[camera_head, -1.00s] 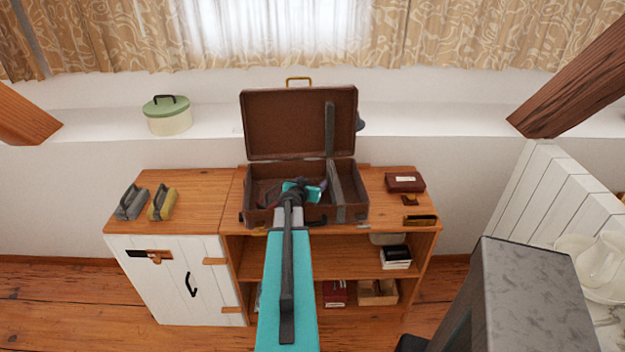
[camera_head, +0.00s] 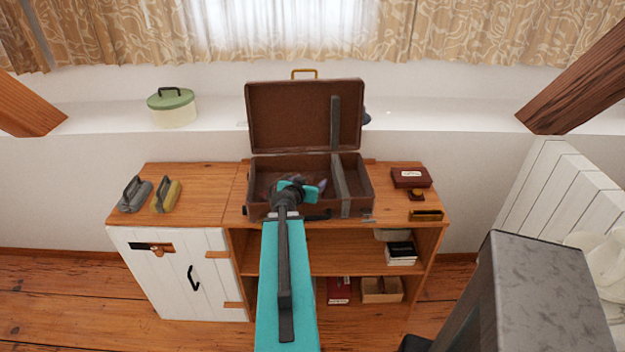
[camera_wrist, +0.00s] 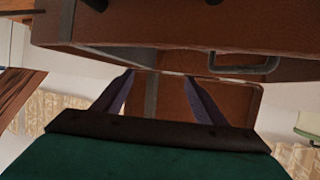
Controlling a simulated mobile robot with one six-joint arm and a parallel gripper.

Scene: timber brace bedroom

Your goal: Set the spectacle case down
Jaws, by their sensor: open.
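My gripper (camera_head: 318,187) is at the open brown suitcase (camera_head: 357,203), over its tray in the head view. In the wrist view its two purple-grey fingers (camera_wrist: 159,78) stand apart with nothing visible between them. The suitcase's front wall and handle (camera_wrist: 246,67) show there upside down, with the open lid behind the fingers. I cannot make out a spectacle case for certain. A small dark, tan-edged item (camera_head: 426,215) lies at the right front of the cabinet top, but I cannot tell what it is. My arm hides part of the suitcase's inside.
The wooden cabinet top (camera_head: 205,200) carries a grey handled object (camera_head: 135,195) and a yellowish one (camera_head: 166,196) on the left. A maroon box (camera_head: 411,177) is on the right. A green-lidded tin (camera_head: 172,107) stands on the ledge. The cabinet top between the handled objects and the suitcase is free.

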